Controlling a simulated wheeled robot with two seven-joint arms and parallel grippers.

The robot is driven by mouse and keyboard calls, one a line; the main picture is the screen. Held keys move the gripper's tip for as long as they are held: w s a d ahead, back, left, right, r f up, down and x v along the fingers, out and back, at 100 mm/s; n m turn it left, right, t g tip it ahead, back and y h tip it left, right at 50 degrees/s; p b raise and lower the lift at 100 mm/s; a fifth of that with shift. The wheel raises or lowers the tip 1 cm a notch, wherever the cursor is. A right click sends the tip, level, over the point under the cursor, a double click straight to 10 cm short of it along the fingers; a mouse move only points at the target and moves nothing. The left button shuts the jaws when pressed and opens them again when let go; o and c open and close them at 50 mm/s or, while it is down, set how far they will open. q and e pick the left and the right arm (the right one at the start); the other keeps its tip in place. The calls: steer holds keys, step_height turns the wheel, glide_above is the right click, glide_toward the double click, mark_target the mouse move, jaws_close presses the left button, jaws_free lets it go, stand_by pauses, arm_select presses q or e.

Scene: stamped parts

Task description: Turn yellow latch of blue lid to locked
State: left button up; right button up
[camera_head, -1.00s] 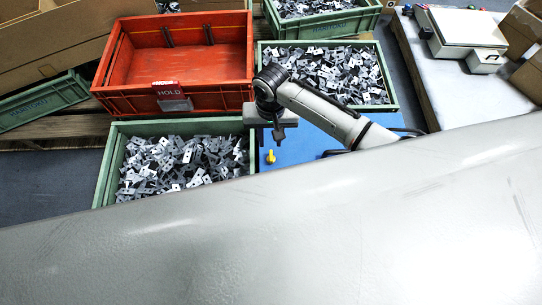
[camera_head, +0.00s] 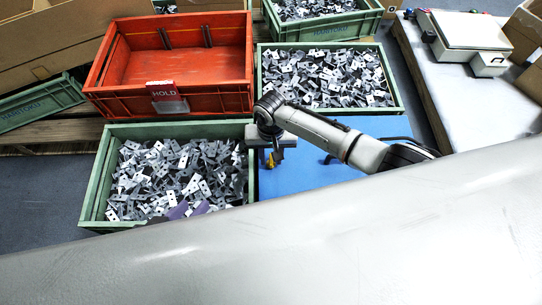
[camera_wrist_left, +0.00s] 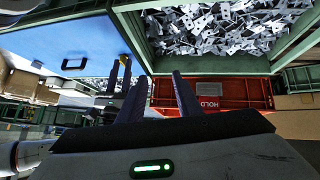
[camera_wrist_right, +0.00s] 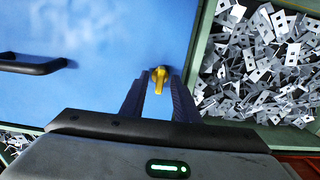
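The blue lid (camera_head: 335,158) lies to the right of the near green crate. Its yellow latch (camera_head: 270,162) is partly hidden by my right gripper (camera_head: 270,155) in the head view. In the right wrist view the latch (camera_wrist_right: 158,78) sits between the tips of my right gripper (camera_wrist_right: 159,82), which is open with a finger on each side; I cannot tell if they touch it. My left gripper (camera_wrist_left: 160,80) is open and empty; its dark tips (camera_head: 189,210) show over the near green crate. The left wrist view also shows the latch (camera_wrist_left: 123,60) at the right gripper's tips.
The near green crate (camera_head: 93,190) and the far green crate (camera_head: 400,97) hold many metal parts. A red crate (camera_head: 120,97) with a HOLD sign stands behind. A black handle (camera_wrist_right: 32,64) rises from the lid.

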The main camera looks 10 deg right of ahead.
jaws_close()
arm_select(q)
steer(key=shift+r, duration=0.15)
